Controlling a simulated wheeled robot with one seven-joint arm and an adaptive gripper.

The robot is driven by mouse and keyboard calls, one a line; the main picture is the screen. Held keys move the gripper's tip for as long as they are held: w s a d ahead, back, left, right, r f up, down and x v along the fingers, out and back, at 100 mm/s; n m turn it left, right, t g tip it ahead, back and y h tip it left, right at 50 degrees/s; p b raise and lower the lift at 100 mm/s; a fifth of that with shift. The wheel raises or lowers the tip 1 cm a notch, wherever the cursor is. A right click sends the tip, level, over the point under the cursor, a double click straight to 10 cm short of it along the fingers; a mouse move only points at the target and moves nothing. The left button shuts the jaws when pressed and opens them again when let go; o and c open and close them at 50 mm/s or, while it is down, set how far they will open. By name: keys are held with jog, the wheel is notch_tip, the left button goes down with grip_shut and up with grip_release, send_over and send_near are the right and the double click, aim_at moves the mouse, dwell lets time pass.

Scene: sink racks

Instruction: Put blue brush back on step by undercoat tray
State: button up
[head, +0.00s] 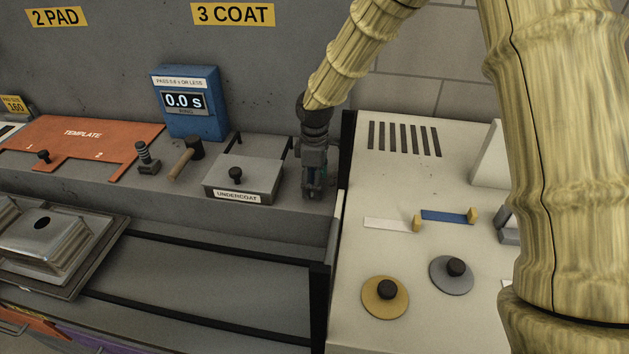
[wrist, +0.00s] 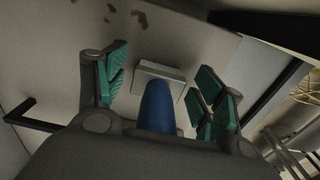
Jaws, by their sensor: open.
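The undercoat tray (head: 245,178), a grey box with a black knob and an "UNDERCOAT" label, sits on the grey step. My gripper (head: 314,186) points down at the step just right of the tray. In the wrist view my open gripper (wrist: 163,82) has green pads on both sides of the blue brush (wrist: 158,106). The brush's blue handle points toward the camera, with a pale block at its far end. Gaps show between the pads and the brush. In the head view my gripper mostly hides the brush. Whether its base touches the step is hard to tell.
A black upright edge and white counter (head: 400,185) stand close right of my gripper. The counter holds two round knobbed discs and white and blue strips with yellow ends. Left of the tray are a mallet (head: 187,157), a blue timer (head: 188,103) and an orange template (head: 80,140).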

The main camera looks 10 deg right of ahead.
notch_tip(320, 180, up, 12)
jog(key=b, duration=0.2)
jog(key=shift+r+b, duration=0.15)
jog(key=shift+b, duration=0.25)
jog(key=shift+r, duration=0.1)
